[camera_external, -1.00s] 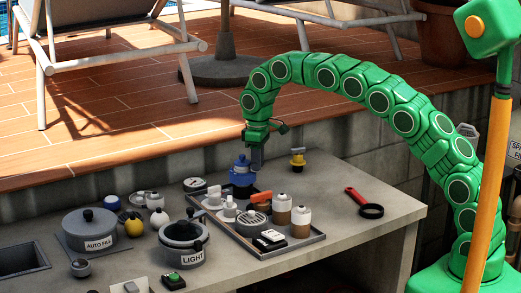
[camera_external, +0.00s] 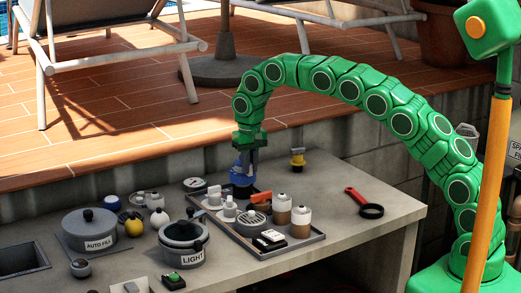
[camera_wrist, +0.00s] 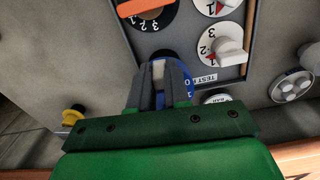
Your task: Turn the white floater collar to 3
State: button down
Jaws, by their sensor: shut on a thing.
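My gripper (camera_external: 247,160) reaches down to a blue knob-like piece (camera_external: 240,177) at the back left corner of the tray. In the wrist view, my gripper (camera_wrist: 160,90) is shut on this piece; its blue rim with white marks (camera_wrist: 187,88) shows beside the fingers, which hide much of it. A pale part shows between the fingers. White dials with white handles stand in the tray, one numbered in the wrist view (camera_wrist: 222,46); they also show in the external view (camera_external: 229,210). I cannot tell which thing is the white floater collar.
The tray (camera_external: 290,249) also holds an orange-handled dial (camera_external: 258,197) and white-topped tan bottles (camera_external: 300,216). A yellow-based fitting (camera_external: 298,160) stands behind. A grey LIGHT pot (camera_external: 184,243) stands left.

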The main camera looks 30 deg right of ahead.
jog(key=shift+a+m, duration=0.15)
jog(key=shift+m, duration=0.15)
dwell(0.4)
jog(key=c, duration=1.1)
grip_release()
notch_tip(320, 180, up, 6)
jog(key=shift+r, duration=0.9)
